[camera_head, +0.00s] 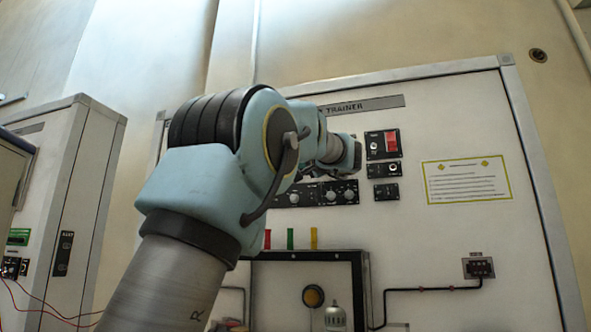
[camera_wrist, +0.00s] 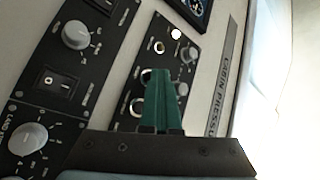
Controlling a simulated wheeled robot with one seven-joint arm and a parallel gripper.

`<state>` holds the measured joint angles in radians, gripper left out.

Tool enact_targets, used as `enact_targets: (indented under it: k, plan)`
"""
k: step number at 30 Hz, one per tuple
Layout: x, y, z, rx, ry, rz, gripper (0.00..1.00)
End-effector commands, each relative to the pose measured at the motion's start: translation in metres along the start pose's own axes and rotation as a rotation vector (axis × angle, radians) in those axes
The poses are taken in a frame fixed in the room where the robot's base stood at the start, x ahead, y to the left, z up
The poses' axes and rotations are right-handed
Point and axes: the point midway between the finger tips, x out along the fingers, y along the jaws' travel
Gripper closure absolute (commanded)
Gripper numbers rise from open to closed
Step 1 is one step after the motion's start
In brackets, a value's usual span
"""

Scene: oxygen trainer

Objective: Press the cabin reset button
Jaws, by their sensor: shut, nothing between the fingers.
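My gripper (camera_wrist: 160,72) shows in the wrist view with its green fingers closed together and nothing between them. The fingertips are in front of a dark control panel (camera_wrist: 150,45) beside a strip lettered "CABIN PRESSU…" (camera_wrist: 225,85). This panel carries a bright white round spot (camera_wrist: 176,34), a small ringed part (camera_wrist: 159,47), a grey knob (camera_wrist: 190,56) and ringed parts partly hidden by the fingers. I cannot tell which is the cabin reset button, or whether the fingers touch the panel. In the head view my arm hides the fingertips.
In the wrist view a neighbouring panel has a knob (camera_wrist: 76,35), a rocker switch (camera_wrist: 52,82) and another knob (camera_wrist: 27,138). In the head view the white trainer board (camera_head: 440,240) bears a red switch (camera_head: 391,142) and a yellow-bordered notice (camera_head: 467,180). A cabinet (camera_head: 75,190) stands left.

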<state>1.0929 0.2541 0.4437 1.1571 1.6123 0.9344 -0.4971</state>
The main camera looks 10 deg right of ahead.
Motion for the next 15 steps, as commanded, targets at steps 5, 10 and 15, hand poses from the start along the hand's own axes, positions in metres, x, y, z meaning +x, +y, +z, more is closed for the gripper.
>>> enact_targets:
  k: [5,10,15]
  plan:
    - [-0.0075,-0.0015,0.0061,-0.003,0.001,0.001,1.0]
    - [-0.0091,-0.005,0.0066,-0.002,0.0,0.001,1.0]
    - [-0.0088,-0.0053,0.0063,-0.001,0.0,0.001,1.0]
